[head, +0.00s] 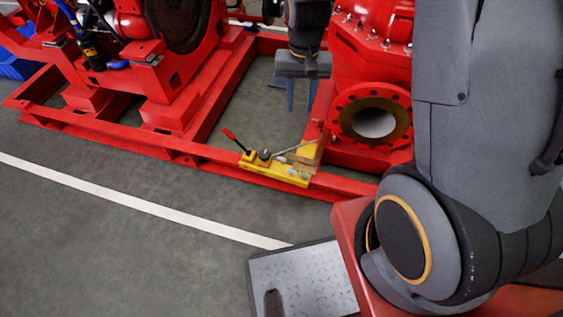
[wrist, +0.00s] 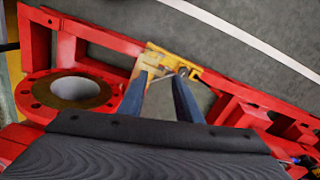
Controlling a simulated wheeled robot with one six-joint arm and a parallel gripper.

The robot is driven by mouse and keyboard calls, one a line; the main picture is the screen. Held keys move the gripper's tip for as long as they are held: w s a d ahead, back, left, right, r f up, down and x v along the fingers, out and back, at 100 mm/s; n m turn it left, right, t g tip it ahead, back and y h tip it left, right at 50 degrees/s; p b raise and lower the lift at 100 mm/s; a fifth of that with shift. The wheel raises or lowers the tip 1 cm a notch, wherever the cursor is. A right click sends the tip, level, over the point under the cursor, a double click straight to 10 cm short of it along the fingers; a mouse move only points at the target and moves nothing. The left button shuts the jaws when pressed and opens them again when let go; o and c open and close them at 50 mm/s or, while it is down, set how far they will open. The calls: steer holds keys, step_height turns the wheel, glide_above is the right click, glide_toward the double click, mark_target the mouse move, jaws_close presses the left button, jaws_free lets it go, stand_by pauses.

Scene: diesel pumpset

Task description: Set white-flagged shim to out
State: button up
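A yellow fixture (head: 262,168) sits on the red frame's near rail, with a red-handled lever (head: 234,139), a grey rod and a tan block at its right end. Small pale marks show on its front, but they are too small to tell which is the white-flagged shim or how it is set. My gripper (head: 303,98) hangs above and behind the fixture, fingers down, apart and empty. In the wrist view the fixture (wrist: 183,68) shows beyond the two blue-grey fingertips (wrist: 161,80), partly hidden by them. I see no contact.
A red pump with a round flange (head: 345,122) stands just right of the fixture. Red engine parts (head: 172,70) stand to the left on the red base frame (head: 110,138).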

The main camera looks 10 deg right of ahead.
steer(key=w+a+f+m+b, duration=0.1)
steer(key=w+f+b, duration=0.2)
steer(key=f, duration=0.5)
steer(key=w+f+b, duration=0.3)
steer(key=w+f, duration=0.1)
steer(key=f, duration=0.5)
steer(key=m+b, duration=0.2)
steer(key=b, duration=0.4)
glide_above(282, 156)
step_height(282, 156, down, 18)
steer(key=shift+w+d+r, duration=0.1)
steer(key=shift+r, duration=0.1)
step_height(282, 156, down, 8)
steer(key=shift+r+b, duration=0.25)
steer(key=shift+b, duration=0.8)
jaws_close()
